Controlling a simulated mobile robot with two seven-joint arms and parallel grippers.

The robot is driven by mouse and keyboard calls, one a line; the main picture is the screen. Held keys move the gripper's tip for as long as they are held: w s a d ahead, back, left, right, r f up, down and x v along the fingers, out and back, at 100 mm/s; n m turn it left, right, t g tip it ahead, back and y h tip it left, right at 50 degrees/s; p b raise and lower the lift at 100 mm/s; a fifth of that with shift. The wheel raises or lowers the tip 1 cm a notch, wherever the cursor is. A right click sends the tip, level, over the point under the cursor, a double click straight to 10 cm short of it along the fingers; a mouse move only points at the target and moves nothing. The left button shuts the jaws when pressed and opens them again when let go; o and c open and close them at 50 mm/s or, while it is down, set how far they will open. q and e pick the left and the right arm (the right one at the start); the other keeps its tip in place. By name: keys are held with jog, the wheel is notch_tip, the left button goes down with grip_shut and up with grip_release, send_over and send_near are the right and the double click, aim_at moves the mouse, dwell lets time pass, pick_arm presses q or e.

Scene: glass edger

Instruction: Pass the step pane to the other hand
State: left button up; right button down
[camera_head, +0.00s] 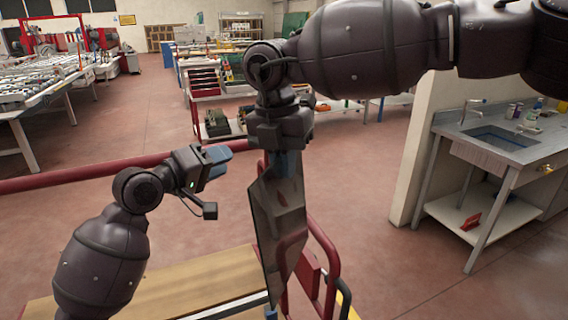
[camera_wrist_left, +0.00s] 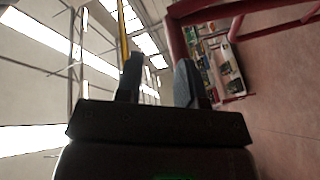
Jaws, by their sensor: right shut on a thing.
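The step pane (camera_head: 282,225) is a dark, reflective sheet of glass in the middle of the head view. It hangs down, slightly tilted, from my right gripper (camera_head: 284,162), which is shut on its upper end. My left gripper (camera_head: 218,160) is to the left of the pane, apart from it, with its blue fingers pointing right. In the left wrist view the two fingers of my left gripper (camera_wrist_left: 160,78) stand apart with nothing between them. The pane cannot be made out in that view.
A red tubular rail (camera_head: 90,176) runs behind my left arm. A cart with a wooden top (camera_head: 190,282) and a red frame (camera_head: 327,262) stands below the pane. A sink bench (camera_head: 500,139) is at right, beside a pale wall. The floor beyond the rail is largely clear.

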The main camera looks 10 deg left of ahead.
pick_arm(q)
jog(key=s+a+f+y, duration=0.2)
jog(key=s+f, duration=0.1)
jog(key=f, duration=0.6)
jog(key=s+a+f+m+y, duration=0.1)
jog(key=s+a+f+y, duration=0.15)
jog(key=f, duration=0.55)
jog(key=s+a+f+y, duration=0.15)
jog(key=s+f, duration=0.25)
jog(key=f, duration=0.5)
jog(key=s+f+m+g+y, duration=0.2)
jog(key=s+f+m+y, duration=0.2)
jog(key=s+f, duration=1)
jog(key=s+m, duration=0.1)
jog(key=s, duration=0.3)
jog(key=shift+s+f, duration=0.15)
jog(key=shift+f, duration=0.1)
jog(key=shift+a, duration=0.1)
